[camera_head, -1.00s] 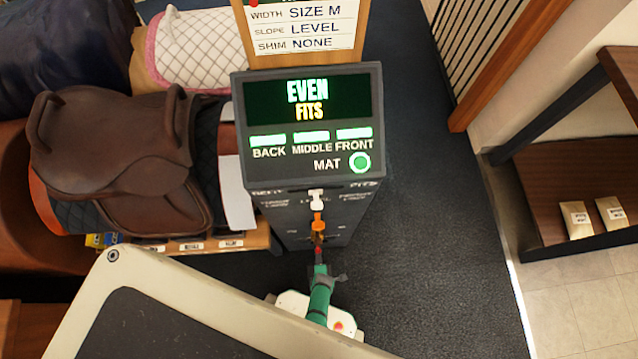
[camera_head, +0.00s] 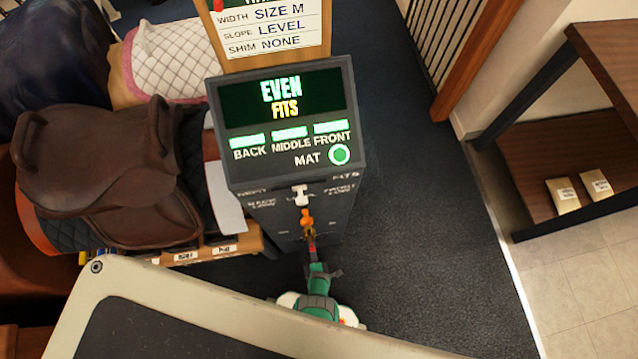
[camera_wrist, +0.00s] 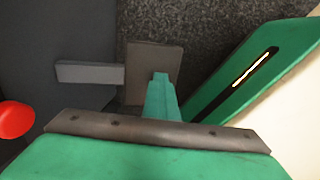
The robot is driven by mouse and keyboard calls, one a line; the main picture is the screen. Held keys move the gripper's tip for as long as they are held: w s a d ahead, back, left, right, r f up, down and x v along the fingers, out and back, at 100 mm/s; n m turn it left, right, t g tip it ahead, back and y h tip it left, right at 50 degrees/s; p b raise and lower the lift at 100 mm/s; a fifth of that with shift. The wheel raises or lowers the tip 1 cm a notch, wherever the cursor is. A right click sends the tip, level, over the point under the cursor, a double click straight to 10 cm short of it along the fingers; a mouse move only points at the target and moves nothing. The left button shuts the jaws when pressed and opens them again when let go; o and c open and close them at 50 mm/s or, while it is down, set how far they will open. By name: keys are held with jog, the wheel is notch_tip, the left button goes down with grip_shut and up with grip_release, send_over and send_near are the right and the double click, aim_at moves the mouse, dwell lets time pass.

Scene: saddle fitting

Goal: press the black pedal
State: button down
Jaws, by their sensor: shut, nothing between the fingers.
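The pedal shows in the wrist view as a flat dark grey-brown plate (camera_wrist: 137,60) at the end of a short grey bar (camera_wrist: 90,73), which comes from the dark stand at left. My gripper (camera_wrist: 160,80) is shut and empty, its green fingers together. The fingertips overlap the right part of the plate in the picture; I cannot tell whether they touch it. In the head view my green gripper (camera_head: 314,268) is low in front of the stand (camera_head: 350,165), and I cannot make out the pedal there.
The stand's screen (camera_head: 281,98) reads EVEN FITS, with a lit green MAT lamp. A white and an orange lever (camera_head: 306,218) are on its front. A brown saddle (camera_head: 85,165) is at left. Dark carpet (camera_head: 420,240) is clear at right, before a wooden shelf (camera_head: 560,150).

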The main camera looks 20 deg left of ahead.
jog(key=shift+s+d+r, duration=0.1)
jog(key=shift+s, duration=0.25)
jog(key=shift+s+r, duration=0.2)
jog(key=shift+r, duration=0.15)
jog(key=shift+s+d+r, duration=0.1)
jog(key=shift+d+r, duration=0.05)
jog(key=shift+r, duration=0.55)
jog(key=shift+s+d+r, duration=0.1)
jog(key=shift+d+r, duration=0.05)
jog(key=shift+r, duration=0.55)
jog(key=s+d+r, duration=0.1)
jog(key=s+r, duration=0.2)
jog(key=r, duration=0.6)
jog(key=shift+d+r, duration=0.2)
